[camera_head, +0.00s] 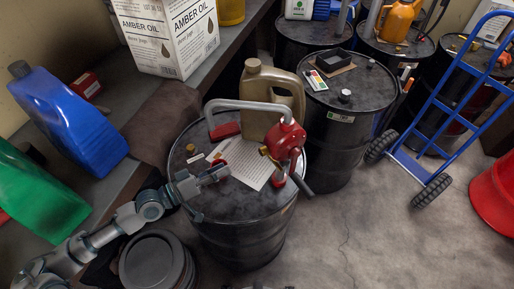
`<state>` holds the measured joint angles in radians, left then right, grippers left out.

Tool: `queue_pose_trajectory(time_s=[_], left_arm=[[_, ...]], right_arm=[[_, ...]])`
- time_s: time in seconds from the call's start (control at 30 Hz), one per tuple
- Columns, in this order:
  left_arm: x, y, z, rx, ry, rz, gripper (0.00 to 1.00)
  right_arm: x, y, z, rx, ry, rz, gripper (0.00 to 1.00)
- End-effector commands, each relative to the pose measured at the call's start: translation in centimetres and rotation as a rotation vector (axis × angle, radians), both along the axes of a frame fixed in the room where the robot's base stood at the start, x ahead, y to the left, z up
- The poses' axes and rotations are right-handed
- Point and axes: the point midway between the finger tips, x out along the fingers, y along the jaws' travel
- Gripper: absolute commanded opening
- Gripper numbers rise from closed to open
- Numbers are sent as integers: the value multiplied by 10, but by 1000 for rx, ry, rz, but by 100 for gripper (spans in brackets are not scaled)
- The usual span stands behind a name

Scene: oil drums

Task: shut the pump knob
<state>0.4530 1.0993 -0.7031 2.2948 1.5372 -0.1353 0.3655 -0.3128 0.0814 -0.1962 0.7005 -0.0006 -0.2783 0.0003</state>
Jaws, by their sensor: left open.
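The red pump (286,138) stands on the near black drum (250,222), with a grey pipe (245,104) arching left from it. A small brass-coloured part (265,152) sticks out on its left side; I take it as the knob, though it is too small to tell whether it is open or shut. My left gripper (224,174) is open over the left part of the drum lid, to the left of the pump and apart from it. Whether it touches the lid is unclear.
A tan jug (270,92) stands behind the pump, and a paper sheet (243,160) lies on the lid. More drums (346,85) stand behind. A blue hand truck (440,110) is at right. A shelf with a blue jug (68,122) is at left.

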Motion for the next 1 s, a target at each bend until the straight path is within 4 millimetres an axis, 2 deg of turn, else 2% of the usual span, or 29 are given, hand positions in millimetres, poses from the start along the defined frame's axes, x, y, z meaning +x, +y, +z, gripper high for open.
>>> queue_pose_trajectory(time_s=[0.07,0.23,0.53,0.73,1.0], left_arm=[[3,-8,6,-2,1,-2,55],[20,-37,8,-5,2,-3,55],[53,-88,3,-1,0,-2,55],[62,-103,0,1,2,-1,55],[64,-106,-1,2,1,-1,55]], right_arm=[[-18,-4,9,-2,10,3,35],[-13,-4,39,-1,0,3,35],[-12,-5,61,-1,-1,3,35],[-12,-4,66,-2,-1,3,35],[-12,-4,66,-2,-1,3,35]])
